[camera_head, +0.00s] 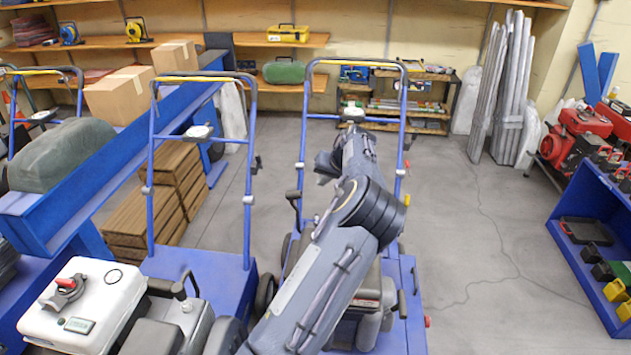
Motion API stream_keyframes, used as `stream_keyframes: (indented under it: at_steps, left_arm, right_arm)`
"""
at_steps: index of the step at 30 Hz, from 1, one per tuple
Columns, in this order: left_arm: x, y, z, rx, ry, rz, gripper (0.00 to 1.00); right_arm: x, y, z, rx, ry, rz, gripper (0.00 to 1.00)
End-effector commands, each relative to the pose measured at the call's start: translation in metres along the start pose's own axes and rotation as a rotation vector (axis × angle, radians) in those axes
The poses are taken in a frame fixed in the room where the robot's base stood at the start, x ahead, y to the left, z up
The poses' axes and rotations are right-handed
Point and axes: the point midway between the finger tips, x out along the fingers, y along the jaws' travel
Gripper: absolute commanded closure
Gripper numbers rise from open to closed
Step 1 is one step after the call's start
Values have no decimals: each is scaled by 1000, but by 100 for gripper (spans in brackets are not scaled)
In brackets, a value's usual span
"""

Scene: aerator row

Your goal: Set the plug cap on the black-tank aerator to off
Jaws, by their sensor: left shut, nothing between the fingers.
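A blue aerator (404,290) stands in the middle, its engine and tank mostly hidden behind my left arm. I cannot make out a black tank or its plug cap there. My left gripper (322,168) is shut and empty, up by this aerator's handle frame. To the left, another blue aerator carries a white tank (95,309) with a red plug cap (65,287) on top. A dark part of a further machine (6,264) is cut off at the left edge; I cannot tell whether it is a black tank. My right gripper is not in view.
Blue handle frames (247,190) rise between the machines. A blue beam (112,170) and stacked wooden planks (150,208) are behind at left. A blue shelf (592,290) with small items stands at right. The concrete floor (490,240) between is clear.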

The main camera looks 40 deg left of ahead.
Motion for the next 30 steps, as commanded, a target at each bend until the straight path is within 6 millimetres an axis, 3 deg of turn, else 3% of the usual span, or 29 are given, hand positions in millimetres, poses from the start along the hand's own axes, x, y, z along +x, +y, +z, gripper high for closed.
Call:
stream_keyframes:
  at_steps: [12,19,30]
  left_arm:
    - [89,-2,2,-1,-3,-1,100]
    - [103,-27,4,-2,-2,1,100]
    - [106,-33,4,-1,-1,2,100]
  right_arm:
    - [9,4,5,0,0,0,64]
    - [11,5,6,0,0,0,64]
    - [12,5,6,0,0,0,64]
